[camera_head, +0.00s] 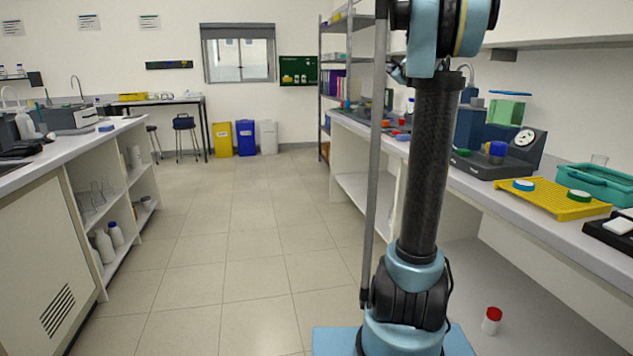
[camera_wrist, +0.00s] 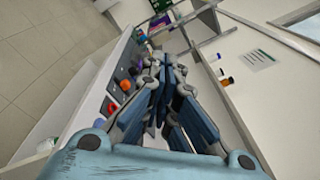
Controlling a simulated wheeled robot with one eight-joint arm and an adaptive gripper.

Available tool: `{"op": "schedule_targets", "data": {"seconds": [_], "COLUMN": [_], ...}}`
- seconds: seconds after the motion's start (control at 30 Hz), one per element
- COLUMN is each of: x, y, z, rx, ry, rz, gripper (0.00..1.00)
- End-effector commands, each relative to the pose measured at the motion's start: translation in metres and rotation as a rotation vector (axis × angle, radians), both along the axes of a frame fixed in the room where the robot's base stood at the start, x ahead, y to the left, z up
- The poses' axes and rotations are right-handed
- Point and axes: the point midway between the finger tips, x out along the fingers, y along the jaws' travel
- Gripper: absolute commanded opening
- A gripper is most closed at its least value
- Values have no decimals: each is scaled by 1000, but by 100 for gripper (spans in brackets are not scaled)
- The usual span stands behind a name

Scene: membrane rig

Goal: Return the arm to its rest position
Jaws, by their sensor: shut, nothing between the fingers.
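My gripper (camera_wrist: 164,62) shows in the wrist view with its blue-grey fingers drawn together and nothing between them. It is in the air, and the right-hand bench and the wall lie beyond it, tilted in the picture. In the head view my arm stands upright in front of the right-hand bench (camera_head: 575,240), with its dark tube above a blue joint. The upper arm runs out of the top of the picture.
A membrane rig with a dial (camera_head: 525,138), a yellow perforated tray (camera_head: 548,202) and a teal basket (camera_head: 597,184) stand on the right bench. A shelf rack (camera_head: 335,85) is farther back. A red-capped bottle (camera_head: 491,321) stands low at right. The aisle floor (camera_head: 245,220) is clear.

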Motion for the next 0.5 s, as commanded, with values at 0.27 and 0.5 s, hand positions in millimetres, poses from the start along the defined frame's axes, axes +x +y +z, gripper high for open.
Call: {"op": "schedule_targets", "data": {"seconds": [0.27, 0.5], "x": [-100, -199], "y": [103, 162], "z": [-65, -146], "rx": [-440, -806], "ry": [70, 136], "rz": [259, 500], "gripper": [0, 0]}}
